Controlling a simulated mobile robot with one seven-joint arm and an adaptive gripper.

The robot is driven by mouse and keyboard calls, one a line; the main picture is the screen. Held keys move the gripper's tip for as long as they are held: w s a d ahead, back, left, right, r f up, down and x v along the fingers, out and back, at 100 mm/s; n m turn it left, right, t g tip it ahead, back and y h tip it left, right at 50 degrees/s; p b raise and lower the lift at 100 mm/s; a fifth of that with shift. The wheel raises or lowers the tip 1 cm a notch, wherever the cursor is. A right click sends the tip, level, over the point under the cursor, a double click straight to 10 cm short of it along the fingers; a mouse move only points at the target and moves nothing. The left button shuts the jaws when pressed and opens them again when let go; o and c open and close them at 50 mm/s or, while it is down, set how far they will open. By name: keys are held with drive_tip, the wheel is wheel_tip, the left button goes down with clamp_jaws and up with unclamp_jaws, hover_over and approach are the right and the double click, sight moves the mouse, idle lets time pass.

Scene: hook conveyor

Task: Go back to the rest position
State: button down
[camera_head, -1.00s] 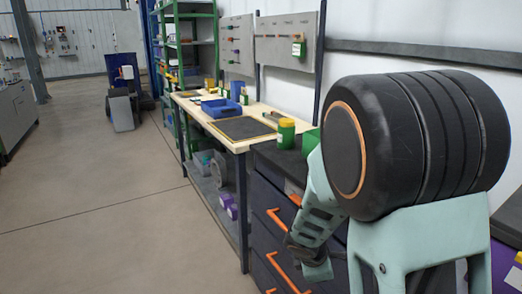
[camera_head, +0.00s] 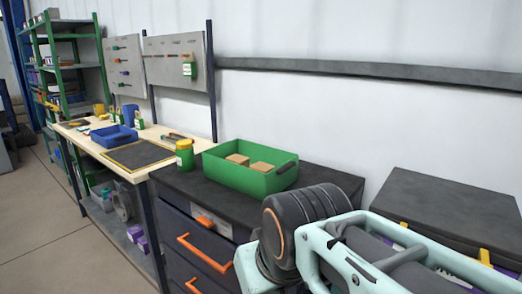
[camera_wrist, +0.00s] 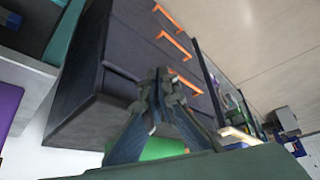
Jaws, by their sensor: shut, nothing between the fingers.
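My gripper (camera_wrist: 162,88) shows in the wrist view with its dark fingers together and nothing held between them. It points toward the dark drawer cabinet (camera_wrist: 118,55) with orange handles, and I see no contact. In the head view my arm is folded low at the right, in front of the same cabinet (camera_head: 178,222). The gripper itself is hidden or out of frame there.
A green bin (camera_head: 231,176) with brown boxes and a yellow-lidded jar (camera_head: 185,156) stand on the cabinet. A wooden workbench (camera_head: 108,155) with a blue tray (camera_head: 113,137) is left. A black case (camera_head: 445,212) is right. Floor (camera_head: 45,245) is clear at lower left.

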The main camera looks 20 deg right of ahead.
wheel_tip(320, 180, up, 24)
drive_tip(key=s+p, duration=0.1)
drive_tip(key=p, duration=2.2)
drive_tip(key=shift+s+a, duration=0.15)
drive_tip(key=shift+s, duration=0.2)
drive_tip(key=shift+a+f, duration=0.1)
drive_tip(key=shift+f, duration=0.05)
